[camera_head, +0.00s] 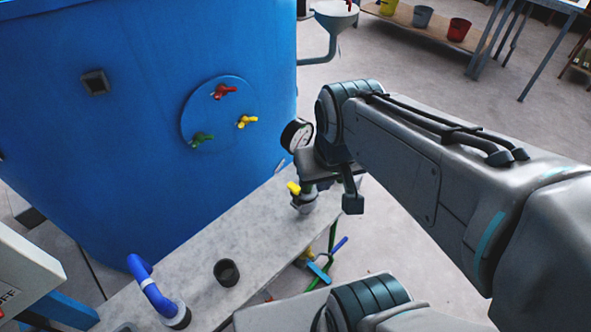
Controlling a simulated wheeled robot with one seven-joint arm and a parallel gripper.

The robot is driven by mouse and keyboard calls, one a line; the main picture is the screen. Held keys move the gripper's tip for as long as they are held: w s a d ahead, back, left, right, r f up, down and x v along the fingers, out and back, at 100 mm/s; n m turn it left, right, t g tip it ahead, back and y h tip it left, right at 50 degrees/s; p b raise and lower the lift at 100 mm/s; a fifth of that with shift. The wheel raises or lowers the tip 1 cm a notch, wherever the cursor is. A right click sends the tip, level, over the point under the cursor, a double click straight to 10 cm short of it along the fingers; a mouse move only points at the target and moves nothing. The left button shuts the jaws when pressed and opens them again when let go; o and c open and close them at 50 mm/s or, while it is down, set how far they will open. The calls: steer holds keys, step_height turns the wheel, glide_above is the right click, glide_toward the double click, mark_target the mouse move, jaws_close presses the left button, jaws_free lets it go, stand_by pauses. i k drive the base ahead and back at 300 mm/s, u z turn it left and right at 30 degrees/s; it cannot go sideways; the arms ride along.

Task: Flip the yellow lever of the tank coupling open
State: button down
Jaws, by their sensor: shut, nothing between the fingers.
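A small yellow lever (293,188) sits on top of a metal coupling (304,202) on the grey bench, close to the blue tank (130,100). My gripper (352,202) is shut and empty, just right of the coupling, pointing down. My wrist hangs over the coupling and hides part of its top. I cannot tell whether the gripper touches the coupling. Another yellow handle (246,121) sits on the tank's round plate (205,108), with a red handle (223,91) and a green handle (201,139).
A pressure gauge (297,134) stands just behind my wrist. A blue bent pipe (150,288) and a dark cup (227,272) stand on the bench (255,225). Coloured tools (320,268) lie below its right edge. Floor is open beyond the tank.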

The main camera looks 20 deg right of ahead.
mark_target(294, 190)
steer(key=u, duration=2.4)
steer(key=k, duration=1.35)
steer(key=z, duration=1.65)
steer(key=i, duration=0.5)
steer(key=z, duration=0.1)
